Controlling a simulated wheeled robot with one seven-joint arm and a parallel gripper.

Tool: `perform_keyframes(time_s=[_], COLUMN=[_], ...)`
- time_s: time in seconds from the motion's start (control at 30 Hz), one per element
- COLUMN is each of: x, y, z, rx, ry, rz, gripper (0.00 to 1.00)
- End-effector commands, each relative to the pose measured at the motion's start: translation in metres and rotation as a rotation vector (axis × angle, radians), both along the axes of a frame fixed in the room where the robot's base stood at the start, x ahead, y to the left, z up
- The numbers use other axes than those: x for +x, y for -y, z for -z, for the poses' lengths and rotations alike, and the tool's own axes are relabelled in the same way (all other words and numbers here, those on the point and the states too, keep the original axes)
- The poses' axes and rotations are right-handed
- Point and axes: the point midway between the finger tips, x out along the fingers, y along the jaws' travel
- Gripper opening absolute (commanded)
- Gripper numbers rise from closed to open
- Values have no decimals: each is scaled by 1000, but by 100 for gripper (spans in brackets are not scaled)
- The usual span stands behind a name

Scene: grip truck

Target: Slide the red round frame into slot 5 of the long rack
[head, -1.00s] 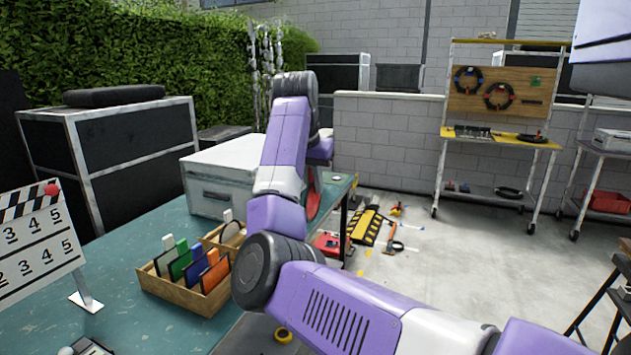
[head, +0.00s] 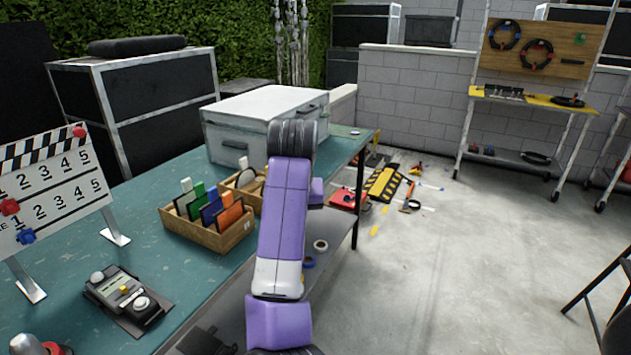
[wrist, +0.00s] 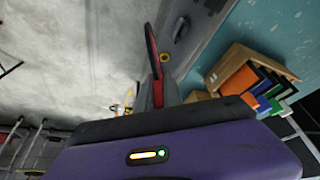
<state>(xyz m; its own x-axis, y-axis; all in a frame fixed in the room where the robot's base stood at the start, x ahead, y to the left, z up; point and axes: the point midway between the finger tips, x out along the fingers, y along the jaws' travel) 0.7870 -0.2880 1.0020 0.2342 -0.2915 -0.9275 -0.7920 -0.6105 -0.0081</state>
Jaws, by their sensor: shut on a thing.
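The red round frame (wrist: 152,52) shows nearly edge-on in the wrist view, standing out from my gripper (wrist: 158,93). My gripper is shut on it, in the air and to one side of the racks. In the head view my arm hides both gripper and frame. The long wooden rack (head: 192,238) stands on the teal table, holding grey, green, blue and orange frames in a row. The rack also shows in the wrist view (wrist: 236,57), apart from the red frame. Slot numbers are not readable.
A small rack (head: 255,208) with a round frame stands just behind the long one. A grey-white case (head: 245,130) is at the table's (head: 135,195) back. A slate board (head: 55,190) and a control box (head: 128,298) are left. Open floor lies right.

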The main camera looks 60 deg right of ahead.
Motion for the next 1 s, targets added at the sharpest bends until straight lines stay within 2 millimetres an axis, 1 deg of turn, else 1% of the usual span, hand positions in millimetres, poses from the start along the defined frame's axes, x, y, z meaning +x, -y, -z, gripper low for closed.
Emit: perform_keyframes(time_s=[0.03,0.1,0.27,0.47,0.5,0.6,0.7,0.8,0.9,1.0], x=[-1,-1,0,2,2,3,1,-2,-4,-4], y=[-19,-43,-95,-162,-175,-206,-234,-257,-275,-283], z=[16,34,74,125,135,159,180,198,212,218], rx=[-7,-13,-29,-42,-41,-39,-32,-24,-17,-14], ry=[-6,-6,-6,-4,-5,-2,-2,2,3,6], rz=[-58,-135,-310,-537,-582,-680,-762,-829,-881,-903], gripper=[0,0,0,0,0,0,0,0,0,0])
